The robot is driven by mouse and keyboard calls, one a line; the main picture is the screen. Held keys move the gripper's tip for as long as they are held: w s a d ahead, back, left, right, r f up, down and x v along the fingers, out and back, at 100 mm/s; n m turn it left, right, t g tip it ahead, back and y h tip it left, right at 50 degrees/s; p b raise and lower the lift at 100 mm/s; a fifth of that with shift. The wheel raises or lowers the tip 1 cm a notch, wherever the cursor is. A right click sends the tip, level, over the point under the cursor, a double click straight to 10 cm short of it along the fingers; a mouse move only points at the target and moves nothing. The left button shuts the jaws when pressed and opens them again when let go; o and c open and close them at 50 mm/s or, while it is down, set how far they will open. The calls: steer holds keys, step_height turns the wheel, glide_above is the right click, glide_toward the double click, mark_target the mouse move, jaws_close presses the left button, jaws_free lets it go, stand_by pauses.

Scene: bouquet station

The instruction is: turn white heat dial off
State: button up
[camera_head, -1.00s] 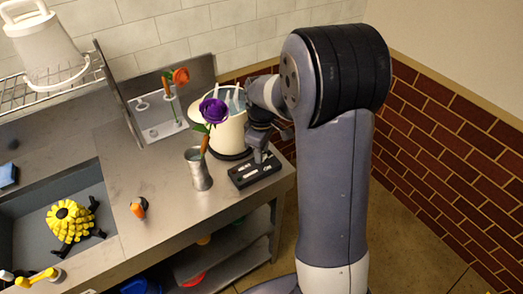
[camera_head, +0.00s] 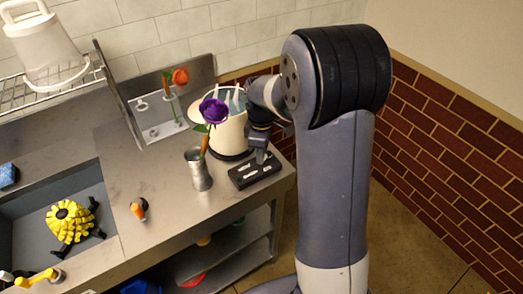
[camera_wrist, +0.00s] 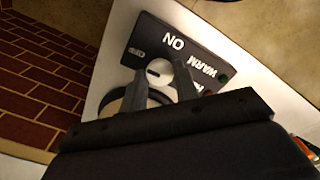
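The white heat dial (camera_wrist: 158,72) is a round white knob with a short dark mark, set on a black control panel (camera_wrist: 200,55). The panel carries the words OFF, ON and WARM, and another label is partly hidden by a finger. In the head view the panel (camera_head: 243,180) lies near the right end of the counter. My gripper (camera_wrist: 160,68) is over the panel with its fingers apart, one on each side of the dial. I cannot tell whether they touch it. In the head view my gripper (camera_head: 260,157) hides part of the panel.
A white pot (camera_head: 230,135) stands just behind the panel. A metal vase (camera_head: 198,170) with a purple flower (camera_head: 213,110) stands just left of it. An orange-tipped object (camera_head: 138,211) lies on the counter. The counter's front edge is close to the panel.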

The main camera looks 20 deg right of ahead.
steer(key=o, duration=0.4)
steer(key=shift+o, duration=0.2)
steer(key=shift+r, duration=0.1)
step_height(320, 180, up, 11)
steer(key=shift+f, duration=0.3)
step_height(320, 180, down, 10)
steer(key=shift+f, duration=0.35)
stand_by(0.5)
steer(key=shift+r, duration=0.1)
